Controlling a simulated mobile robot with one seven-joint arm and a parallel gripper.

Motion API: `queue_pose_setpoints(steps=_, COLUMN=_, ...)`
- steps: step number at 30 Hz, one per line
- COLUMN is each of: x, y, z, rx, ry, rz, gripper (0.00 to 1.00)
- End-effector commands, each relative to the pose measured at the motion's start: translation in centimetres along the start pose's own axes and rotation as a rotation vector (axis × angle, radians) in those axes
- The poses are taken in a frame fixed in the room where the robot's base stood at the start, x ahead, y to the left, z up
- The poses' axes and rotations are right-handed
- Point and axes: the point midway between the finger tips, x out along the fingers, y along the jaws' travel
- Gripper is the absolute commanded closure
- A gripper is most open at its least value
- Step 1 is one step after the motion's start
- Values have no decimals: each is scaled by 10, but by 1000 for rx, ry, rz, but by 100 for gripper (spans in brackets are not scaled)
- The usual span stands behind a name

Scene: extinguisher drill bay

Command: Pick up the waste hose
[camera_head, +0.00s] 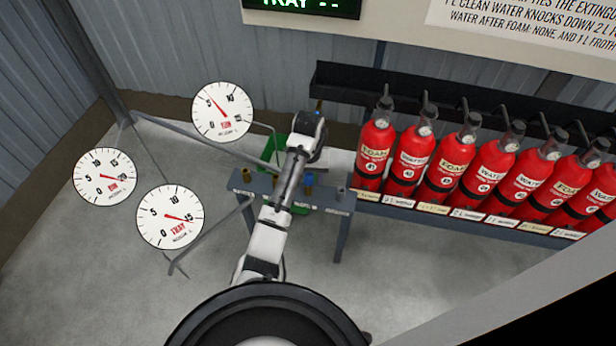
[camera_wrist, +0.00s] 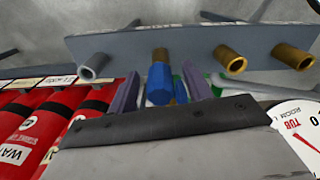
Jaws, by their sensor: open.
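In the wrist view my gripper (camera_wrist: 160,92) is open, with one finger on each side of a blue fitting (camera_wrist: 160,78) with a brass stem. I cannot tell whether a finger touches it. The blue fitting also shows in the head view (camera_head: 308,180), on a low grey bench (camera_head: 343,225). A grey fitting (camera_wrist: 93,65) and two brass fittings (camera_wrist: 232,62) (camera_wrist: 293,56) stand on the same bench in the wrist view. The small labels are unreadable, so I cannot tell which fitting is the waste hose.
Several red extinguishers (camera_head: 413,160) stand in a row right of the bench. A green container (camera_head: 300,148) is behind the bench, partly hidden by my arm. Three round gauges (camera_head: 222,111) (camera_head: 104,177) (camera_head: 170,217) are at the left. The floor (camera_head: 90,270) at front left is clear.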

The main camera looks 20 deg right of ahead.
Motion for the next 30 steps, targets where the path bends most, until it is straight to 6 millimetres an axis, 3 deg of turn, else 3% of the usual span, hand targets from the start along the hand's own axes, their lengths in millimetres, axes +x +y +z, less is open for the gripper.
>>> queue_pose_setpoints(steps=3, x=0, y=0, z=0, rx=0, ry=1, rz=0, gripper=51)
queue_pose_setpoints(steps=14, x=-1, y=0, z=0, rx=0, ry=1, rz=0, gripper=98)
queue_pose_setpoints(steps=23, x=-3, y=0, z=-1, rx=0, ry=3, rz=0, gripper=100)
queue_pose_setpoints(steps=30, x=-26, y=0, z=-1, rx=0, ry=5, rz=1, gripper=100)
